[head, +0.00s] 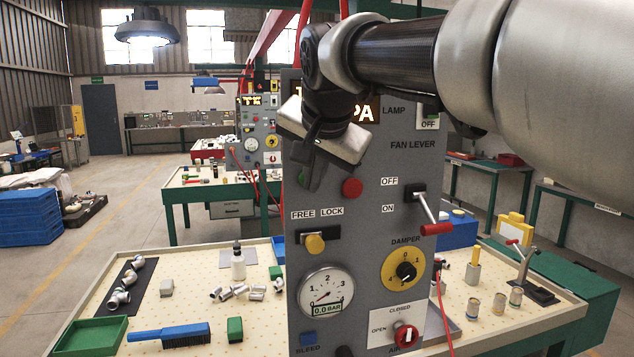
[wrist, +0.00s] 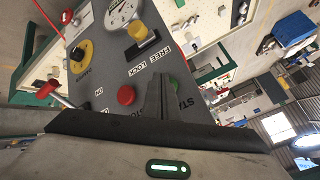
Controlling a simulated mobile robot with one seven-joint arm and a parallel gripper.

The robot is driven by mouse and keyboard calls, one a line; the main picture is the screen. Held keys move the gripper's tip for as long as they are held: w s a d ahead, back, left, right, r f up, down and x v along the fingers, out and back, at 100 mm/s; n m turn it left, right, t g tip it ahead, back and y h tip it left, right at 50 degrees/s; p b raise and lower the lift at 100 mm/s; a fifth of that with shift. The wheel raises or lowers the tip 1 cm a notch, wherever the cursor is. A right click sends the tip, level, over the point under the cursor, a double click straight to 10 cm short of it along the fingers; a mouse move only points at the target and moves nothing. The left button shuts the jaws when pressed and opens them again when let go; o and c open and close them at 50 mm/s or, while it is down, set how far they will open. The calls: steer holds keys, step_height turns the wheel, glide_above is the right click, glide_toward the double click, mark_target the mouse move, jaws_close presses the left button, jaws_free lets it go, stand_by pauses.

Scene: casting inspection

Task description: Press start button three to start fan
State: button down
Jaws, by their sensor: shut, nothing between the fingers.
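The grey control panel (head: 375,240) stands upright on the bench. In the head view my gripper (head: 312,180) is in front of the panel's upper left, its fingers pointing down and hiding the place left of the red button (head: 352,187). I cannot tell whether the fingers touch the panel. No number three shows on the button.
A red-handled fan lever (head: 436,229), yellow damper dial (head: 405,270), yellow free/lock knob (head: 315,243), pressure gauge (head: 326,293) and red air knob (head: 406,333) project from the panel. Bottle (head: 238,264), brush (head: 170,335) and green tray (head: 90,337) lie on the bench at left.

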steer(key=shift+s, duration=0.1)
steer(key=s+b, duration=0.1)
steer(key=s, duration=0.1)
steer(key=s+d+b, duration=0.1)
steer(key=s, duration=0.1)
steer(key=shift+s+d, duration=0.2)
steer(key=shift+s, duration=0.15)
stand_by(0.7)
